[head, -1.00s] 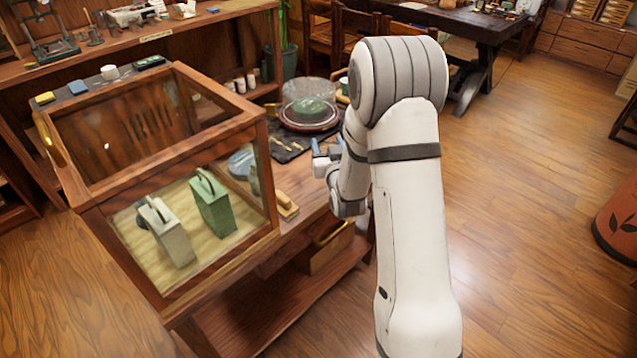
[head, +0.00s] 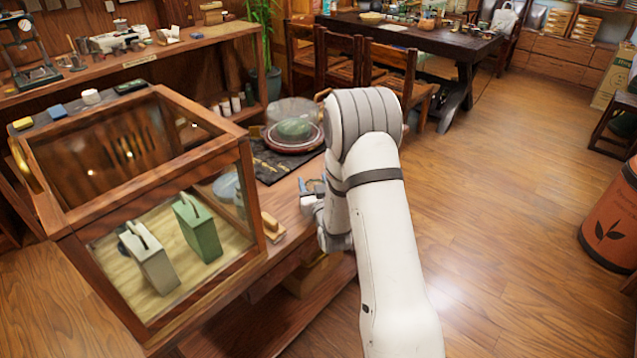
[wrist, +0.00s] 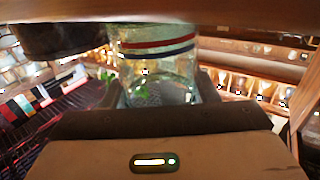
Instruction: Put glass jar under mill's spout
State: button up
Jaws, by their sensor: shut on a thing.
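The glass jar (wrist: 155,68) is clear, with a blue and a red band near its top. It stands between the fingers of my gripper (wrist: 162,88) in the wrist view, and the gripper is shut on it. A brown wooden edge (wrist: 200,14) crosses the top of the wrist view and hides the jar's top. In the head view my gripper (head: 311,187) is at the near right side of the workbench, partly hidden by my arm. I cannot make out the jar there. I cannot pick out the mill or its spout with certainty.
A wood and glass case (head: 205,155) with a grey and a green canister inside stands left of my gripper. A covered green cake (head: 293,128) sits on a red-rimmed stand behind. A wooden brush (head: 272,226) lies nearby. Open floor (head: 480,220) is to the right.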

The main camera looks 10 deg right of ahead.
jog(key=shift+f, duration=0.15)
jog(key=o, duration=1)
